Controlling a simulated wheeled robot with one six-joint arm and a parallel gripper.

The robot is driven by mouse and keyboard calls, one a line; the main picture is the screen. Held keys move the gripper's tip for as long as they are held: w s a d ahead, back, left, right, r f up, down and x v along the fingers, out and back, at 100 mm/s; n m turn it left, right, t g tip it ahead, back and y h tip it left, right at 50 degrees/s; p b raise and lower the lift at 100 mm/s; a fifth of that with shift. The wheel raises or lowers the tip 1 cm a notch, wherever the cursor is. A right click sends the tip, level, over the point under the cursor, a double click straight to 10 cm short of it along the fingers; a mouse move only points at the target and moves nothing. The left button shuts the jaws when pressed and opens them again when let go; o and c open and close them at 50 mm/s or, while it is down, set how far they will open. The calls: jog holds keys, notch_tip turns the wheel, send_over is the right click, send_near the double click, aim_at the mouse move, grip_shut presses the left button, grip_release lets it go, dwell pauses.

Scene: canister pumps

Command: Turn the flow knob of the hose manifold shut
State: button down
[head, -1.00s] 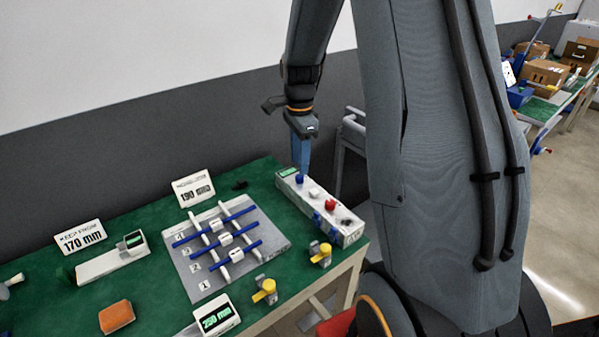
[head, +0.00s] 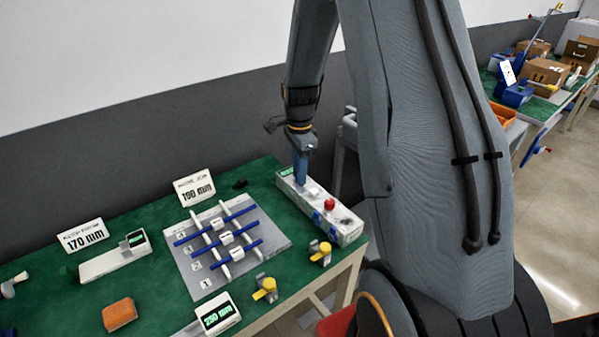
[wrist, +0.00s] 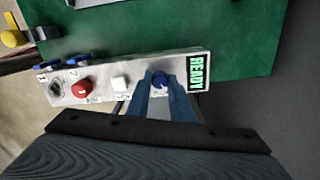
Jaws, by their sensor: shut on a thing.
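A long white control box (head: 348,228) stands at the right end of the green bench; it also shows in the wrist view (wrist: 105,92). On its top are a lit green READY display (wrist: 199,73), a blue knob (wrist: 159,77), a white button (wrist: 120,82) and a red button (wrist: 82,88). A dark round dial (wrist: 57,88) sits at the far end. My gripper (wrist: 161,82) points down with its blue fingers either side of the blue knob, shut on it. In the head view my gripper (head: 301,181) hides the knob. The knob's turn angle cannot be read.
A grey board (head: 265,238) with blue and white bars lies left of the box. Yellow-handled valves (head: 320,250) stand near the front edge. A 190 mm sign (head: 195,187) stands behind. An orange block (head: 119,314) lies at left. Bare green bench (wrist: 245,40) shows beside the box.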

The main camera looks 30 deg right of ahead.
jog(key=shift+n, duration=0.4)
jog(key=n+p, duration=0.1)
jog(key=n, duration=0.4)
jog(key=shift+n, duration=0.3)
jog(key=n+p, duration=0.1)
jog(key=n, duration=0.4)
jog(key=shift+n, duration=0.4)
jog(key=c, duration=1.6)
grip_release()
jog(key=shift+o, duration=0.2)
jog(key=shift+r, duration=0.1)
jog(key=shift+r+b, duration=0.8)
jog(key=shift+r, duration=3.05)
